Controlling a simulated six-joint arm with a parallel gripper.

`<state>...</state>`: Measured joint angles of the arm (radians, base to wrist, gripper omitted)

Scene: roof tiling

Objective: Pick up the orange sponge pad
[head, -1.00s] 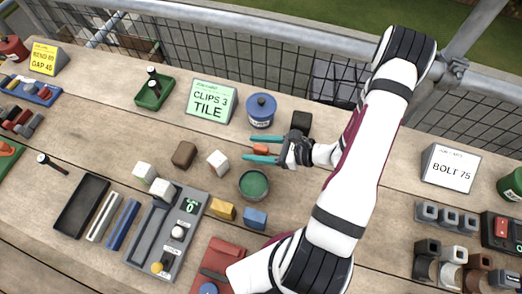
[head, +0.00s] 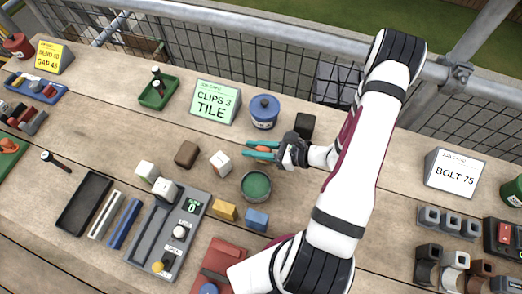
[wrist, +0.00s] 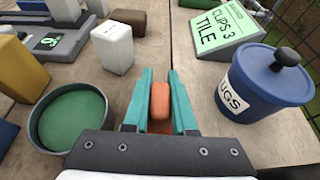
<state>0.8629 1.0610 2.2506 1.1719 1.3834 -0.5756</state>
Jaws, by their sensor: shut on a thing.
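The orange sponge pad (wrist: 160,101) is a small rounded block, seen between the two teal fingers in the wrist view. In the head view only a bit of the pad (head: 264,150) shows between the fingers. My gripper (head: 246,150) is shut on the pad, low over the wooden table. In the wrist view my gripper (wrist: 160,80) has a finger against each side of the pad. I cannot tell whether the pad still touches the table.
A round dish with green inside (wrist: 72,120) stands close left of the fingers in the wrist view, and a blue lidded pot (wrist: 262,85) close right. A white block (wrist: 112,47), a brown block (wrist: 129,19) and a green sign (wrist: 214,33) stand ahead.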

